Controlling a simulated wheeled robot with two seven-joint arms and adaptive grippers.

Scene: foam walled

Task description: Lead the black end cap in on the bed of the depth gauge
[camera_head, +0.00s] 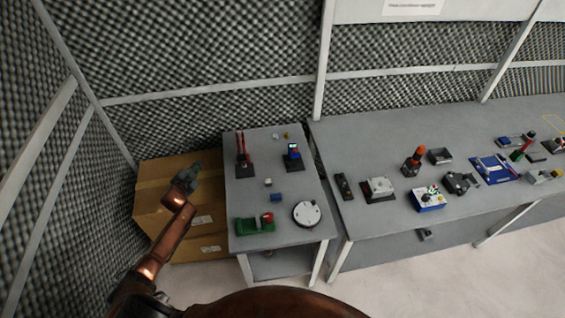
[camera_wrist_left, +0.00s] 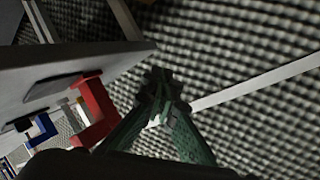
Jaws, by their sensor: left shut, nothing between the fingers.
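My left gripper (camera_head: 188,174) is shut and empty. It hangs over the cardboard boxes, left of the small grey table. In the left wrist view its two greenish fingers (camera_wrist_left: 158,95) meet at the tips, with foam wall behind. A blue device with a small lit screen (camera_head: 292,151) stands on a dark base at the table's back right; it may be the depth gauge. A red upright frame (camera_head: 241,150) on a dark base stands at the back left, and shows as a red C shape (camera_wrist_left: 94,108) in the wrist view. I cannot pick out the black end cap. My right gripper is not in view.
The small table (camera_head: 240,195) also holds a white cube (camera_head: 268,182), a blue block (camera_head: 277,197), a green device (camera_head: 255,225) and a round white disc (camera_head: 307,213). Cardboard boxes (camera_head: 160,185) stand left. A long bench (camera_head: 385,225) with several devices is at right.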

